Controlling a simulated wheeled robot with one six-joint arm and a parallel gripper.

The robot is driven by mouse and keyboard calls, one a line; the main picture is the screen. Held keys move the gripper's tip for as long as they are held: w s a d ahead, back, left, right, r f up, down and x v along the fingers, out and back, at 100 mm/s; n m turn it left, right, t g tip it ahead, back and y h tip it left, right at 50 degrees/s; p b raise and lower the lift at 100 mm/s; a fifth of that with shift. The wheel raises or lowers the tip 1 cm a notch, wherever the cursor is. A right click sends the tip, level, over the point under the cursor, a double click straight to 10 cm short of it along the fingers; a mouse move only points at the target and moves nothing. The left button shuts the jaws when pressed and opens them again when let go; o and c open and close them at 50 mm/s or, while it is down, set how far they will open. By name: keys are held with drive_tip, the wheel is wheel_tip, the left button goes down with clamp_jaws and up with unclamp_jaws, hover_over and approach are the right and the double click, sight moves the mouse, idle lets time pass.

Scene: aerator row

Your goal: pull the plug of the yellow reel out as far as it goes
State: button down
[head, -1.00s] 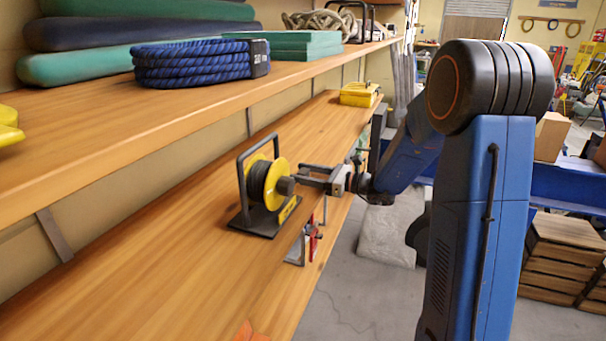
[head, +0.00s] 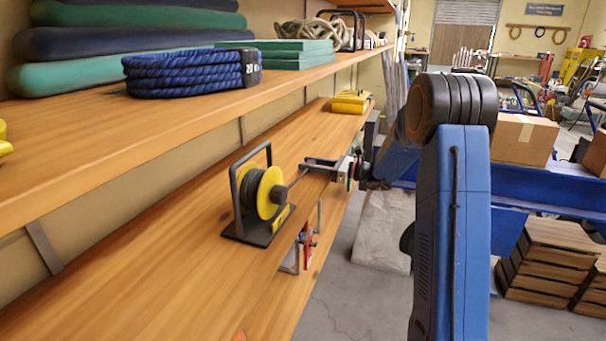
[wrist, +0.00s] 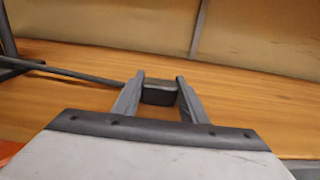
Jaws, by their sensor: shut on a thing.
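The yellow reel (head: 269,193) with dark cable wound on it stands upright in a black frame (head: 247,232) on the lower shelf. My gripper (head: 313,165) is to the right of the reel, clear of it, above the shelf near its front edge. In the wrist view, my gripper (wrist: 160,86) is shut on the dark, blocky plug (wrist: 158,95), held between its two fingers. A stretch of dark cable (head: 298,179) runs from the reel to the gripper. In the wrist view the cable (wrist: 75,74) leads off to the left. In the head view the plug is mostly hidden by the fingers.
A yellow case (head: 350,102) lies further along the lower shelf. The upper shelf (head: 190,108) holds a blue rope coil (head: 185,73) and overhangs the back.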

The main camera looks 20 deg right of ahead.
drive_tip(key=w+d, duration=0.2)
drive_tip(key=w, duration=0.1)
drive_tip(key=w+d, duration=0.1)
drive_tip(key=w, duration=0.1)
drive_tip(key=shift+d, duration=0.25)
drive_tip(key=c, duration=1.1)
unclamp_jaws()
drive_tip(key=shift+d, duration=0.1)
drive_tip(key=v, duration=1.7)
drive_tip(key=shift+s+d, duration=0.1)
drive_tip(key=shift+s, duration=0.1)
